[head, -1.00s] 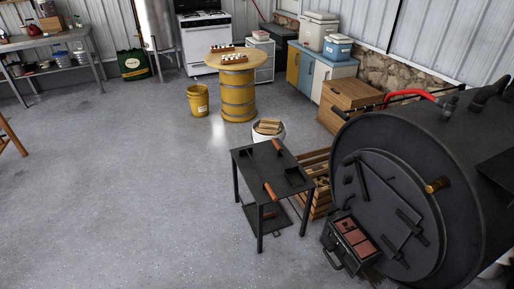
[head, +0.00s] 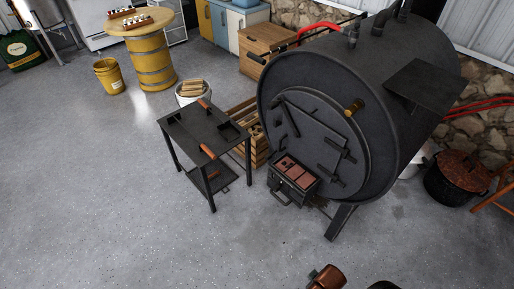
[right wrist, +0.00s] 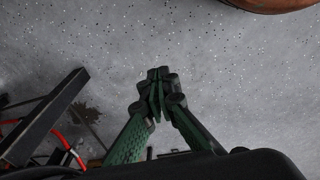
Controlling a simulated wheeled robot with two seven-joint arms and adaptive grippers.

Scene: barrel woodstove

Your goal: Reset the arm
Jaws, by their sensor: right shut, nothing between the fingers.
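My right gripper (right wrist: 157,82) shows in the right wrist view with its green fingers together. It is shut and empty, over the bare speckled floor. My left gripper is in neither view. The head view does not clearly show the right gripper.
A small black metal table (head: 196,131) stands left of the stove with orange-handled tools on it. A white bucket of wood (head: 189,96), a wooden crate (head: 246,150) and a yellow barrel table (head: 151,60) are behind. The floor (head: 110,210) at front left is clear.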

